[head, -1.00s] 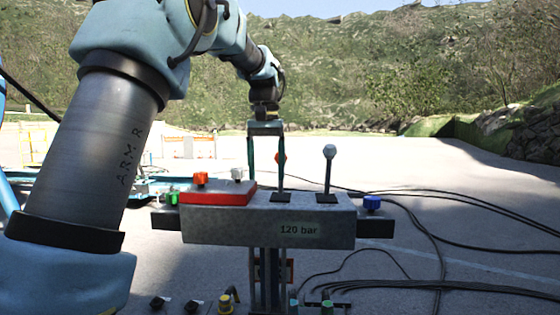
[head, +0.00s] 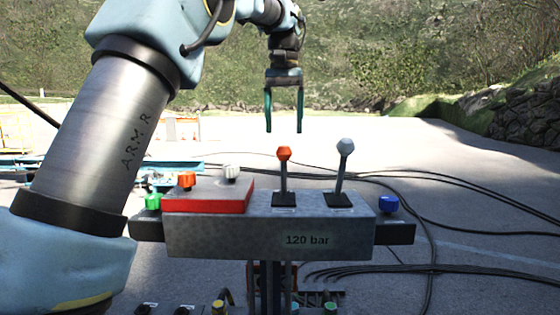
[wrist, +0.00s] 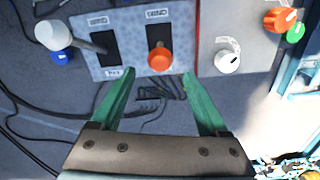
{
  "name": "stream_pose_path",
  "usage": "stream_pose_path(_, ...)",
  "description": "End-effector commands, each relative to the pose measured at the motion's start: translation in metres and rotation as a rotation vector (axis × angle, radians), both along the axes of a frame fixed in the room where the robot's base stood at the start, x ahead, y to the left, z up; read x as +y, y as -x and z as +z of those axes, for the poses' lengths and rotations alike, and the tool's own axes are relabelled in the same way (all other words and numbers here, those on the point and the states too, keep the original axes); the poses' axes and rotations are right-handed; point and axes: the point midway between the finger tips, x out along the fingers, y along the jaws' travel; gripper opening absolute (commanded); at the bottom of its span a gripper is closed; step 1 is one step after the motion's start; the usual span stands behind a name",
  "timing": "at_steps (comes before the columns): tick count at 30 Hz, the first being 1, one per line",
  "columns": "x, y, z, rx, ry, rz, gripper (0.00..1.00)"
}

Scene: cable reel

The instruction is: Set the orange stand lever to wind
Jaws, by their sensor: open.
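The orange stand lever (head: 284,174) stands in a black slot on the grey valve box (head: 250,235) marked "120 bar". It looks close to upright in the head view. In the wrist view its orange knob (wrist: 160,58) covers the lower end of its slot, and a label lies above the slot; I cannot read it surely. My gripper (head: 284,130) is open and empty, above the lever and apart from it. In the wrist view the fingertips (wrist: 159,73) sit on either side just below the knob in the picture.
A grey-white lever (head: 343,170) stands right of the orange one. A red panel (head: 205,197) with an orange and a white knob is at left, a green knob (head: 153,202) further left, a blue knob (head: 388,204) at right. Cables lie on the ground; the air above is clear.

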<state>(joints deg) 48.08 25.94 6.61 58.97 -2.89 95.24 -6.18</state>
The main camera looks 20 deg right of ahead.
Motion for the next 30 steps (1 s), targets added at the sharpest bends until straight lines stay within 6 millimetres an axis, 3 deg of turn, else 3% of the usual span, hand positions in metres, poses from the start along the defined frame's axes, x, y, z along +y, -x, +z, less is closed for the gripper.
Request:
stream_pose_path(16, 0.0, 0.001, -0.087, 0.002, -0.002, -0.001, 0.78)
stream_pose_path(21, 0.0, 0.0, -0.099, 0.002, -0.001, 0.0, 0.78)
stream_pose_path(30, 0.0, 0.0, -0.101, 0.0, 0.0, 0.0, 0.77)
